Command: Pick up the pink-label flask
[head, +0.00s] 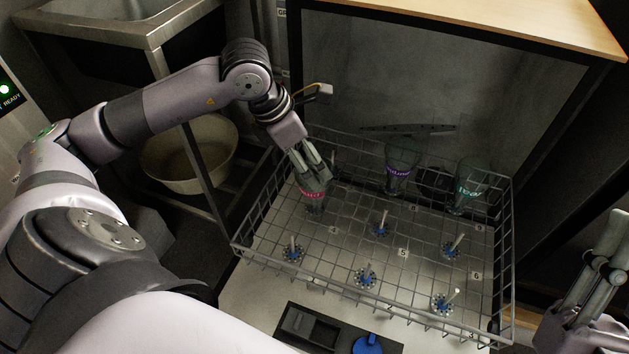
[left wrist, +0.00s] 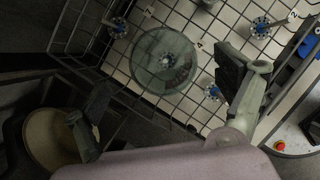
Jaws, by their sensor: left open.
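The pink-label flask (head: 314,196) stands in a wire rack (head: 375,285), at its left rear part. It is clear glass and seems to be upside down. My left gripper (head: 311,167) is open just above it, and its fingers hide the flask's upper part in the head view. My right gripper (head: 603,260) is at the right edge, away from the rack.
A purple-label flask (head: 398,172) and a teal-label flask (head: 469,187) stand along the rack's back. Several blue-based pegs (head: 365,276) stand empty on the rack's numbered floor. The wire walls surround it. A basin (head: 190,155) sits on a shelf at left.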

